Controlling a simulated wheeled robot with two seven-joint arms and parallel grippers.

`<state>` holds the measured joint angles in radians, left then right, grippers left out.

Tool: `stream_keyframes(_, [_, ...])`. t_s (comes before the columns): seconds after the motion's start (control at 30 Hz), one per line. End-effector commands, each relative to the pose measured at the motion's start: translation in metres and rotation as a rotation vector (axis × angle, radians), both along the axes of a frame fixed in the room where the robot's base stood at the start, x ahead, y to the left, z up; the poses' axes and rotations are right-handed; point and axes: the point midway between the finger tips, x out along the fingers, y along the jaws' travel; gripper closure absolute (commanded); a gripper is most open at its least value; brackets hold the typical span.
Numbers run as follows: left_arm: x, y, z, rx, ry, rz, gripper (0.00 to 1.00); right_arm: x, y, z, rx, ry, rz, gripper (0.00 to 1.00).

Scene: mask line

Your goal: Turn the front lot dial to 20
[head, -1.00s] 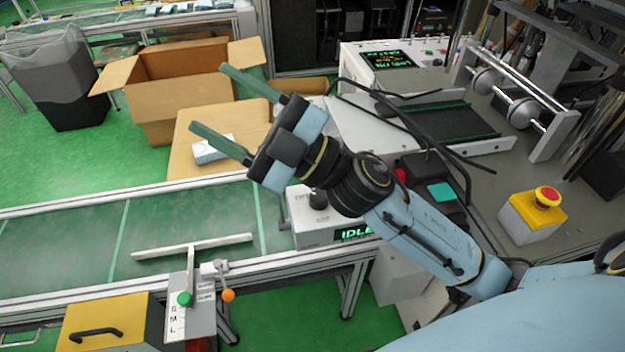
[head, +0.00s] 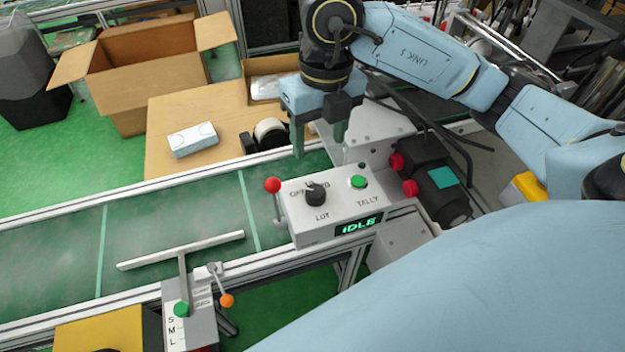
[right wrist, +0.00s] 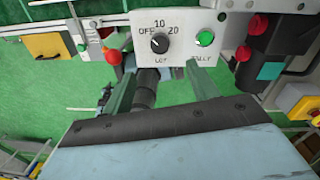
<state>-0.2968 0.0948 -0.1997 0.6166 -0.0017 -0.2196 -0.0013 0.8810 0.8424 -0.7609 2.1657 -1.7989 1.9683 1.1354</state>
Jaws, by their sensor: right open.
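The lot dial (head: 316,193) is a black knob on the white control box (head: 300,228), which has an "IDLE" display. In the right wrist view the dial (right wrist: 159,43) has marks OFF, 10 and 20 around it; its pointer seems to lean toward OFF, but it is small. My right gripper (head: 318,145) points down, open and empty, beyond the box's back edge and apart from the dial. In the right wrist view its two fingers (right wrist: 160,78) stand apart, with the dial above the gap between them. My left gripper is not in view.
A green tally button (head: 359,182) sits right of the dial. A red-knobbed lever (head: 272,185) stands at the box's left. A black motor with red knobs (head: 430,180) is close on the right. The conveyor (head: 170,232) runs left, with an orange-knobbed lever (head: 227,300) in front.

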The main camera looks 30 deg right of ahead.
Motion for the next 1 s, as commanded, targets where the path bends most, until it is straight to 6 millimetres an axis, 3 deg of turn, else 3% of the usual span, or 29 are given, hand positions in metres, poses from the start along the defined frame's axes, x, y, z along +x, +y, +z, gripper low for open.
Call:
stream_keyframes(0.6, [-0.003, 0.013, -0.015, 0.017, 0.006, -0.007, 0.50, -0.001, 0.006, -0.113, 0.001, 0.006, 0.002, 0.41])
stream_keyframes(0.8, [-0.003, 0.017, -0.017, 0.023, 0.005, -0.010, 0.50, -0.001, 0.007, -0.129, 0.002, 0.004, 0.004, 0.41])
stream_keyframes(1.0, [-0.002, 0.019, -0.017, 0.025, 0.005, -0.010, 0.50, -0.001, 0.007, -0.131, 0.001, 0.003, 0.004, 0.41])
